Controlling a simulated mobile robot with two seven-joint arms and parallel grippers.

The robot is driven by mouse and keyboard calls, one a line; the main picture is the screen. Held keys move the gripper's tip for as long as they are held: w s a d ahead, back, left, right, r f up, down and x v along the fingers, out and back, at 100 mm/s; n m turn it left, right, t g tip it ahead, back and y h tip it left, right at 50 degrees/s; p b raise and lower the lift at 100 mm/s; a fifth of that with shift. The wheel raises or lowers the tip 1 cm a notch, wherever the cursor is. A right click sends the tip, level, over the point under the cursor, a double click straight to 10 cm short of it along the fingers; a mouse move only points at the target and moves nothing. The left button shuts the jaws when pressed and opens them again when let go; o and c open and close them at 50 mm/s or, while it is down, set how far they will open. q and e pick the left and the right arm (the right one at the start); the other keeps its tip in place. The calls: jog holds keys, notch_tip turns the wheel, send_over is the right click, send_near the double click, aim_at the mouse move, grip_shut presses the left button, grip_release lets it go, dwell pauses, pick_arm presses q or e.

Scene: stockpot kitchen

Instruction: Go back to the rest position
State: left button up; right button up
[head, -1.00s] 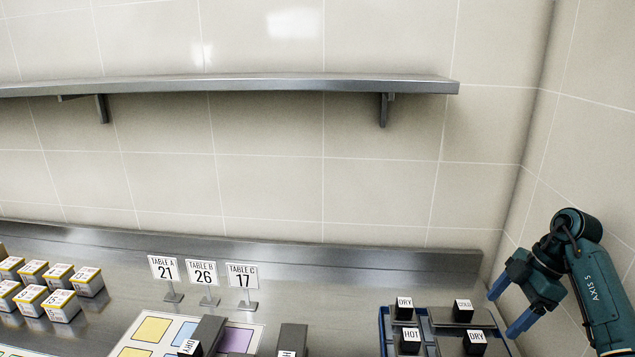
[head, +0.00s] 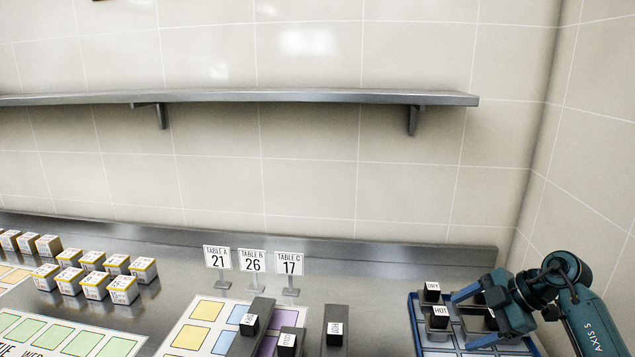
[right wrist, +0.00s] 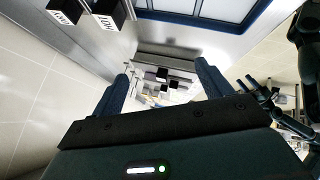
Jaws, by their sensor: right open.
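My right gripper (head: 462,322) is open and empty, with its blue fingers pointing left above the blue-rimmed tray (head: 414,325) at the right end of the counter. Its two fingers also show apart in the right wrist view (right wrist: 161,78), with nothing between them. Black blocks labelled DRY (head: 432,291) and HOT (head: 438,317) stand in the tray by the fingers; whether they touch is unclear. The gripper hides part of the tray. In the right wrist view, another dark arm with small blue fingers, apparently my left gripper (right wrist: 247,83), shows at the right; its opening is unclear.
Dark labelled blocks (head: 335,330) stand by a colour-patch card (head: 180,335). Table signs (head: 253,262) stand behind them. Several small white-and-yellow boxes (head: 95,286) sit at left. A wall shelf (head: 300,96) hangs above. The right wall is close to my right arm.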

jog(key=w+a+r+t+y, duration=0.1)
jog(key=a+r+t+y, duration=0.5)
jog(key=a+r+t, duration=0.45)
jog(key=s+d+f+m+h, duration=0.6)
jog(key=s+f+m+h, duration=0.45)
jog(key=m+h, duration=0.7)
jog(key=s+a+f+g+y, duration=0.2)
jog(key=s+a+f+g, duration=0.15)
jog(key=s, duration=0.35)
jog(key=s+a+f+n+g+y, duration=0.1)
jog(key=s+a+f+g, duration=0.3)
jog(key=s, duration=0.3)
jog(key=s+a+f+g+y, duration=0.2)
jog(key=s+f+g, duration=0.2)
jog(key=s+f, duration=0.15)
jog(key=w+a+f+t+y, duration=0.1)
jog(key=w+a+f+t, duration=0.1)
jog(key=f+t, duration=0.1)
jog(key=w+a+f+t+y, duration=0.1)
jog(key=w+a+f+t, duration=0.1)
jog(key=f, duration=0.4)
jog(key=shift+w+a+f+n+t, duration=0.25)
jog(key=shift+w+a+n+t, duration=0.15)
jog(key=shift+t, duration=0.3)
